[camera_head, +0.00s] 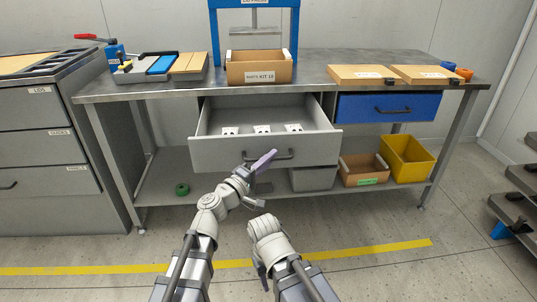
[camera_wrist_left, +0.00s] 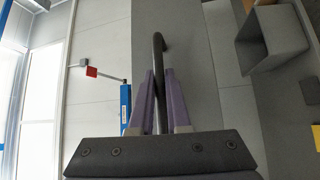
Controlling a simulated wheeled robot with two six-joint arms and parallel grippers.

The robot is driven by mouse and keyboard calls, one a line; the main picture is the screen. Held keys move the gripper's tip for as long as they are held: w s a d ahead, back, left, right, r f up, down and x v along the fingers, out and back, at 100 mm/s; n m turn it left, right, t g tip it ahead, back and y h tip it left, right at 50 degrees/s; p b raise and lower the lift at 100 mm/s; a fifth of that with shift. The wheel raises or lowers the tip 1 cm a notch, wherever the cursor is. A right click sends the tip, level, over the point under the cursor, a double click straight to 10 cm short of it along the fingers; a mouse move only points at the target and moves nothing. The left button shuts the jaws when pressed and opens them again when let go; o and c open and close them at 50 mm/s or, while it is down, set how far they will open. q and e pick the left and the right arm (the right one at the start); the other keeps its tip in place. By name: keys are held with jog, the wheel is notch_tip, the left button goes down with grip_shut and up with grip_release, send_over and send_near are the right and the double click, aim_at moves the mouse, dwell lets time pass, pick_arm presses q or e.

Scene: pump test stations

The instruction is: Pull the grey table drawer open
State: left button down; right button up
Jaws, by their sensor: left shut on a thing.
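The grey table drawer (camera_head: 215,153) is pulled out from under the left part of the metal workbench, its inside showing from above. Three small white pieces with dark marks (camera_head: 262,129) lie in it. Its dark bar handle (camera_head: 284,154) is on the front face. My left gripper (camera_head: 262,162) is at the handle's left part. In the left wrist view, its two purple fingers (camera_wrist_left: 159,80) are shut on the dark handle bar (camera_wrist_left: 159,48), one on each side. My right arm (camera_head: 268,238) is folded low in front of the bench; its fingers are not clear.
A blue drawer (camera_head: 385,107) is shut on the right. A cardboard kit box (camera_head: 259,68) stands on the benchtop. A grey bin (camera_head: 312,179), a brown box (camera_head: 362,171) and a yellow bin (camera_head: 407,158) sit on the lower shelf. The floor in front is clear.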

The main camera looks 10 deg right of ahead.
pick_arm(q)
jog(key=c, duration=0.9)
grip_release()
jog(key=b+v, duration=0.1)
jog(key=v, duration=0.7)
jog(key=shift+w, duration=0.1)
